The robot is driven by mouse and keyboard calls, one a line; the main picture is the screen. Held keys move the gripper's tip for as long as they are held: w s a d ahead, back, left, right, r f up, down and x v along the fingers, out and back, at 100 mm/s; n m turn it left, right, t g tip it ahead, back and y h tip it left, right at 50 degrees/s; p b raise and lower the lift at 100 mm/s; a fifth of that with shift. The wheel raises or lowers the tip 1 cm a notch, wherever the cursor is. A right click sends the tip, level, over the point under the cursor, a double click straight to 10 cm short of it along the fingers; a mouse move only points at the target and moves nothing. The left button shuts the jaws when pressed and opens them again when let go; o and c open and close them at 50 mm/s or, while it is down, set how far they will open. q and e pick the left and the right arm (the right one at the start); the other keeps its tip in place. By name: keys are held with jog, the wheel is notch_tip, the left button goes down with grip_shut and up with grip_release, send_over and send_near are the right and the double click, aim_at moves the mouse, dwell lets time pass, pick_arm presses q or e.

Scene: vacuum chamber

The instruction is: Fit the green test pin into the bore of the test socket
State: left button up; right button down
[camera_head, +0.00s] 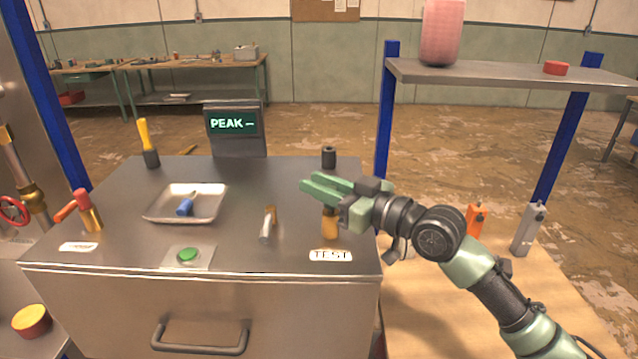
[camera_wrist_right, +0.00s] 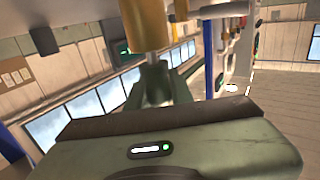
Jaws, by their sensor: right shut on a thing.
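My right gripper (camera_head: 312,188) reaches in from the right, over the brass test socket (camera_head: 330,225) behind the TEST label. The socket is upright on the bench, and its top is hidden by the gripper. In the right wrist view the socket (camera_wrist_right: 145,25) comes down from the top edge, its end close against the green fingers. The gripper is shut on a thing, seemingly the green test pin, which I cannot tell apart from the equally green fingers. Whether the pin is in the bore or just over it is hidden. My left gripper is not in view.
A black cylinder (camera_head: 329,157) stands behind the gripper. A metal piece with a brass end (camera_head: 268,225) is left of the socket. A metal tray (camera_head: 160,212) holds a blue-handled piece. A green button (camera_head: 188,254) is at the front. A shelf (camera_head: 500,75) stands right.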

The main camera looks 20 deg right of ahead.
jog(key=shift+f, duration=0.25)
jog(key=shift+f+b, duration=0.45)
jog(key=shift+b, duration=0.05)
jog(key=c, duration=1.2)
grip_release()
jog(key=shift+r, duration=0.1)
jog(key=shift+o, duration=0.2)
jog(key=shift+s+d, duration=0.2)
jog(key=b+v, duration=0.3)
jog(key=v, duration=0.3)
jog(key=shift+s+d, duration=0.15)
jog(key=shift+s, duration=0.05)
jog(key=shift+s+d, duration=0.2)
jog(key=shift+s, duration=0.15)
